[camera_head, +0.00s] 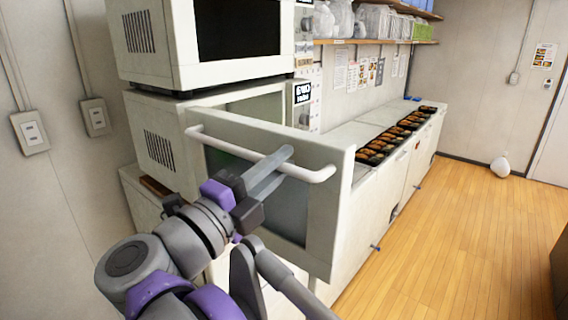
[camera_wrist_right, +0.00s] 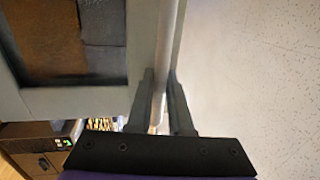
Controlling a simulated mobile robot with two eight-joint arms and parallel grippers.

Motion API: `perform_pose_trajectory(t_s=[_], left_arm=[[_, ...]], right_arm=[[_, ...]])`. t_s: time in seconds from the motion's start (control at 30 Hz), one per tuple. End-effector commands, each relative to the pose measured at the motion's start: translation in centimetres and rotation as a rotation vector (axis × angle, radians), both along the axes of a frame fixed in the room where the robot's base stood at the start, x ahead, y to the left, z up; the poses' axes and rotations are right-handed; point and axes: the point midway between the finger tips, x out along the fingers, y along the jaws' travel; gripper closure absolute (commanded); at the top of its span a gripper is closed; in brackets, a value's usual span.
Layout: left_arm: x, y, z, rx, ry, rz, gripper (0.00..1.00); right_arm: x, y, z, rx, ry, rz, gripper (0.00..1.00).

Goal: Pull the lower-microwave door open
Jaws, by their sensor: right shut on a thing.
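The lower microwave (camera_head: 165,145) is a white box with a dark vent grille. Its door (camera_head: 322,215) stands partly open, swung out toward me, with a gap beside the body showing the interior. A white bar handle (camera_head: 225,146) runs across the door's front. My right gripper (camera_head: 283,158) is shut on this handle, near its right part in the head view. In the right wrist view, the handle (camera_wrist_right: 168,45) passes between the two dark fingers of the gripper (camera_wrist_right: 165,105). My left gripper is not in view.
An upper microwave (camera_head: 150,45) sits directly above the lower one. A long white counter (camera_head: 345,135) with several dark food trays (camera_head: 388,142) extends behind the door.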

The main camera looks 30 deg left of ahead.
Motion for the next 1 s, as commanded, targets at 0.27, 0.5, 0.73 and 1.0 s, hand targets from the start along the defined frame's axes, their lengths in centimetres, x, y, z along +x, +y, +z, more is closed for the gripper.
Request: perform_pose_trajectory(t_s=[0.27,0.5,0.73,1.0], left_arm=[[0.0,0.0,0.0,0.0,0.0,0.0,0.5],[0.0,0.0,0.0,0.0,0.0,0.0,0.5],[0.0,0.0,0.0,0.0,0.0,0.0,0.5],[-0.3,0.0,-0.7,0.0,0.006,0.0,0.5]], right_arm=[[0.0,0.1,0.1,-0.001,-0.003,0.002,1.0],[0.0,0.0,0.1,-0.001,-0.002,0.001,0.55],[0.0,0.0,0.0,0.0,-0.001,0.0,0.52],[-2.0,0.5,-0.5,0.001,0.001,0.004,0.52]])
